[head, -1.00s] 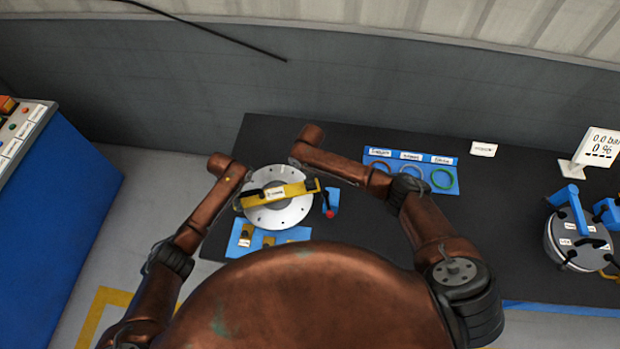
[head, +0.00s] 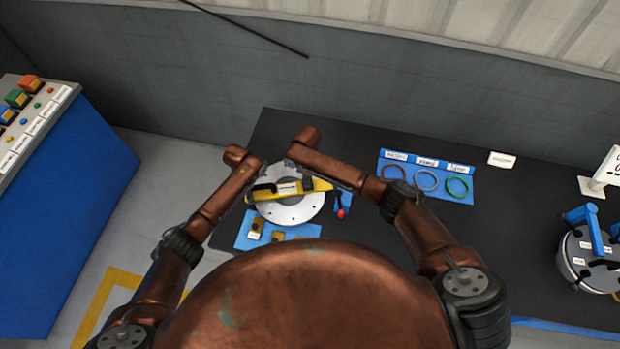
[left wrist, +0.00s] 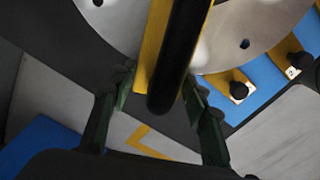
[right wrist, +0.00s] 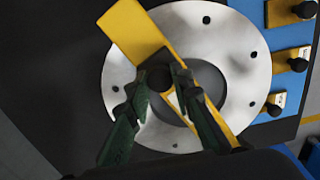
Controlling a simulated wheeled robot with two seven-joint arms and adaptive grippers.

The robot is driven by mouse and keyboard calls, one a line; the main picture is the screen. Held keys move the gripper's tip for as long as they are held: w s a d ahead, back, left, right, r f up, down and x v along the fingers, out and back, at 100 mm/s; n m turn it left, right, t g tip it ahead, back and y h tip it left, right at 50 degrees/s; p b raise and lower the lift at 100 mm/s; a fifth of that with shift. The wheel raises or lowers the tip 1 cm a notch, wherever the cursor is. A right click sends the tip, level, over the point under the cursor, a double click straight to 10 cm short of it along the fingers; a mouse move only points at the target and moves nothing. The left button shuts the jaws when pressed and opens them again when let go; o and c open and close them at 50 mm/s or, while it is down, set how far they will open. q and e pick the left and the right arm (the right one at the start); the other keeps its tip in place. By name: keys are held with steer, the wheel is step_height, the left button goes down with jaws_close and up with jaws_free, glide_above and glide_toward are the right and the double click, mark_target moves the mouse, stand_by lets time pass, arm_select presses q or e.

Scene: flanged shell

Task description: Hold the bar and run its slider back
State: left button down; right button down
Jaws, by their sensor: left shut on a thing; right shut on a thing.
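A yellow bar (head: 315,188) with a white label lies across the top of a round metal flange (head: 290,214). My left gripper (head: 256,190) is at the bar's left end. In the left wrist view its fingers (left wrist: 158,92) are on either side of the bar's black grip (left wrist: 180,55). My right gripper (head: 305,178) is over the bar, right of the label. In the right wrist view its fingers (right wrist: 163,78) close on the slider's black knob (right wrist: 157,78), with the bar (right wrist: 135,28) running beneath. The slider's body is mostly hidden by the fingers.
A red-tipped lever (head: 341,213) stands just right of the flange. A blue holder (head: 250,238) with yellow pieces lies in front. A blue board (head: 430,172) with several rings lies to the right. A lidded vessel (head: 585,262) stands far right.

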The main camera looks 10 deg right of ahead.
arm_select(q)
steer(key=shift+d, duration=0.15)
arm_select(e)
steer(key=c, duration=1.7)
jaws_free()
steer(key=shift+r, duration=0.1)
step_height(320, 180, up, 12)
steer(key=shift+f, duration=0.1)
arm_select(q)
steer(key=c, duration=1)
jaws_free()
